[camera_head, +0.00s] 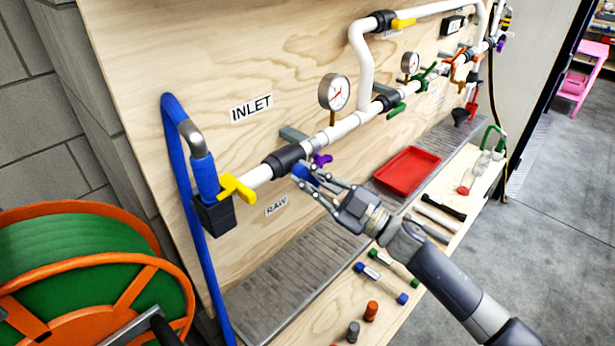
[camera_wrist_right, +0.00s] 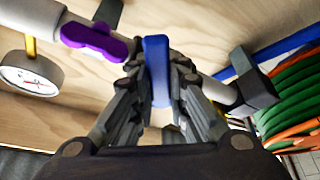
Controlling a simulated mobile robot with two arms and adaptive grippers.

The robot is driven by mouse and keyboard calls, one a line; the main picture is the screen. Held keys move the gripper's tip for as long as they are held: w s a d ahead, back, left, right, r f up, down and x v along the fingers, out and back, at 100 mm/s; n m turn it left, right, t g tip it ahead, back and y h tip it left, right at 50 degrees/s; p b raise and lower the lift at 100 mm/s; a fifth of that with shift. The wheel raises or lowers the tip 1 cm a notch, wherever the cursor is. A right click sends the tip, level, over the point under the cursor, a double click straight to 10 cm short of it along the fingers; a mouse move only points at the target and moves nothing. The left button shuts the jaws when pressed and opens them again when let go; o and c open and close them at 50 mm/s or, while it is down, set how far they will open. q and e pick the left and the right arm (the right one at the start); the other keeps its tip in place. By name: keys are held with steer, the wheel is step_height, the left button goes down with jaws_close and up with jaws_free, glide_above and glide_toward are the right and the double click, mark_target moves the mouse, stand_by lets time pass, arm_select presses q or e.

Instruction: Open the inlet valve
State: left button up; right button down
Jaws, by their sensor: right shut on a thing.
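The white inlet pipe (camera_head: 343,128) runs along a plywood wall under the INLET label (camera_head: 251,108). A black valve body (camera_head: 284,160) sits on it below the label. A blue handle (camera_head: 304,173) is at that body, partly hidden by my right gripper (camera_head: 318,184). In the right wrist view the blue handle (camera_wrist_right: 157,70) stands between the two fingers of my right gripper (camera_wrist_right: 160,95), which is shut on it. A yellow handle (camera_head: 236,187) is at the pipe's left end, and a purple handle (camera_head: 322,160) is just right of the blue one. My left gripper is not in view.
A pressure gauge (camera_head: 334,92) stands above the pipe. A blue hose (camera_head: 183,150) hangs at the left, near a green hose reel (camera_head: 75,260). Below, the shelf holds a red tray (camera_head: 408,171) and several small tools. Other coloured handles line the pipe further right.

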steer(key=c, duration=1.5)
jaws_free()
steer(key=shift+c, duration=0.2)
steer(key=v, duration=1.2)
